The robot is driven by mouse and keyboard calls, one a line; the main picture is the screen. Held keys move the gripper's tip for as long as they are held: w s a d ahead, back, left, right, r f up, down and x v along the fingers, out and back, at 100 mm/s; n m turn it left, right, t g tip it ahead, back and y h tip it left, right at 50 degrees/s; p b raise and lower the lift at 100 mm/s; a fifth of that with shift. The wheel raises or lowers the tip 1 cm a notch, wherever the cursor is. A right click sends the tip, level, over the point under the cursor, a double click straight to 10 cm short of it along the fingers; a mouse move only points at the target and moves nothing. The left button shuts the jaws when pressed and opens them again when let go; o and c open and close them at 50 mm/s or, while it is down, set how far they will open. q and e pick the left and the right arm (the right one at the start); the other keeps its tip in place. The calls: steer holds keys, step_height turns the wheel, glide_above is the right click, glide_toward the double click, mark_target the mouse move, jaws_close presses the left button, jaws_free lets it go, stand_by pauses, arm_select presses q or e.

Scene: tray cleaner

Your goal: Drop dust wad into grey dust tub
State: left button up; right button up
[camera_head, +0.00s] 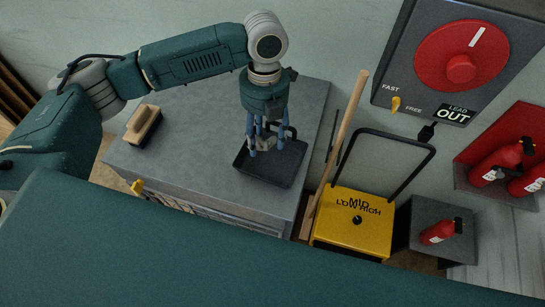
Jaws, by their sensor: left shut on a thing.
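My left gripper (267,142) points down over the grey worktop, its blue fingers shut on a small grey lump, which looks like the dust wad (266,143). The wad is directly above a dark grey, shallow square container (283,168) on the worktop. I cannot tell for sure whether this container is the dust tub. The fingers hide part of its inside, and the gap between wad and container floor is hard to judge. My right gripper is not in view.
A wooden brush (143,125) lies at the worktop's left. A wooden pole (340,140) leans by the worktop's right edge. A yellow machine (352,220) with a black handle and a dark grey box (408,225) with a red extinguisher (437,232) stand at the right. The worktop (195,150) is clear between brush and container.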

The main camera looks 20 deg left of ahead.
arm_select(q)
steer(key=shift+w+f, duration=0.15)
steer(key=shift+f, duration=0.3)
steer(key=shift+s+r, duration=0.1)
steer(key=shift+s, duration=0.25)
steer(key=o, duration=0.7)
steer(key=shift+o, duration=1)
steer(key=shift+w, duration=0.2)
step_height(320, 180, up, 12)
steer(key=w, duration=0.1)
steer(key=shift+w, duration=0.25)
steer(key=shift+f, duration=0.2)
